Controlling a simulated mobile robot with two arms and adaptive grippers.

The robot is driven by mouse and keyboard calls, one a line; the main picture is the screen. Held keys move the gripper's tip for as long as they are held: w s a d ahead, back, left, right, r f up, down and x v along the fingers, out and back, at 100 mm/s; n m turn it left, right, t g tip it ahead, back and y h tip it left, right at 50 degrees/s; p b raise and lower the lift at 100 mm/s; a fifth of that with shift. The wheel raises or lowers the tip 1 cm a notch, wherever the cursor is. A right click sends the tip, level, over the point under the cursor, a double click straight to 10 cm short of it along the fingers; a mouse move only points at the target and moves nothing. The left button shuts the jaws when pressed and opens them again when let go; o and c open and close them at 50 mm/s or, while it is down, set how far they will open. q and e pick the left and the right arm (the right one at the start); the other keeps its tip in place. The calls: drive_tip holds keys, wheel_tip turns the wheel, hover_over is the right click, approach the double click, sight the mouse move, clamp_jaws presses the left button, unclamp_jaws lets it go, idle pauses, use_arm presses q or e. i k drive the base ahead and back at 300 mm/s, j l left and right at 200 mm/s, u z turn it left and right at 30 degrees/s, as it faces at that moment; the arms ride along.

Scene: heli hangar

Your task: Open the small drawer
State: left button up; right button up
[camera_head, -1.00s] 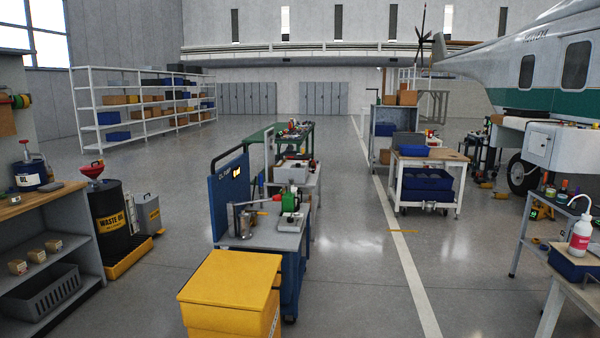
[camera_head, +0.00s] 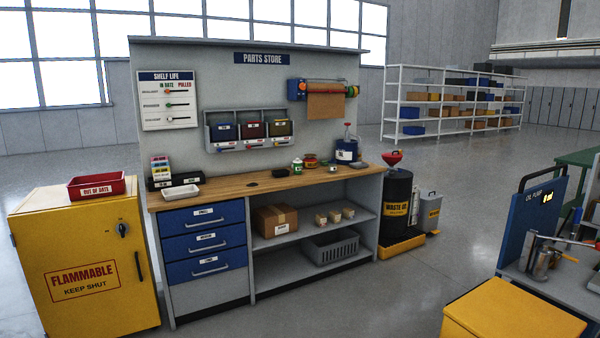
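Three blue drawers are stacked in the left part of the parts store bench, each with a white label and a bar handle. The top drawer (camera_head: 203,217), the middle drawer (camera_head: 205,241) and the bottom drawer (camera_head: 208,264) all look shut. The label print is too small to read surely, so I cannot tell for certain which is the small drawer. Neither of my grippers is in view.
A yellow flammable cabinet (camera_head: 85,245) with a red tray (camera_head: 96,186) on top stands left of the bench. The wooden worktop (camera_head: 255,185) holds several small items. A waste oil drum (camera_head: 397,205) and a yellow box (camera_head: 512,315) are to the right. Floor in front is clear.

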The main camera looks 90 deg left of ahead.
sight(171, 222)
drive_tip(key=j+u, duration=0.15)
drive_tip(key=u, duration=0.3)
drive_tip(key=k+j+u, duration=0.1)
drive_tip(key=u, duration=0.35)
drive_tip(key=j+u, duration=0.2)
drive_tip(key=u, duration=0.25)
drive_tip(key=j+u, duration=0.2)
drive_tip(key=u, duration=0.25)
drive_tip(key=i+j+u, duration=0.1)
drive_tip(key=j+u, duration=0.25)
drive_tip(key=i+j+u, duration=0.15)
drive_tip(key=j+u, duration=0.25)
drive_tip(key=i+j+u, duration=0.2)
drive_tip(key=j+u, duration=0.15)
drive_tip(key=i+j+u, duration=0.2)
drive_tip(key=u, duration=0.15)
drive_tip(key=i+j, duration=0.65)
drive_tip(key=i+j+u, duration=0.05)
drive_tip(key=i, duration=0.05)
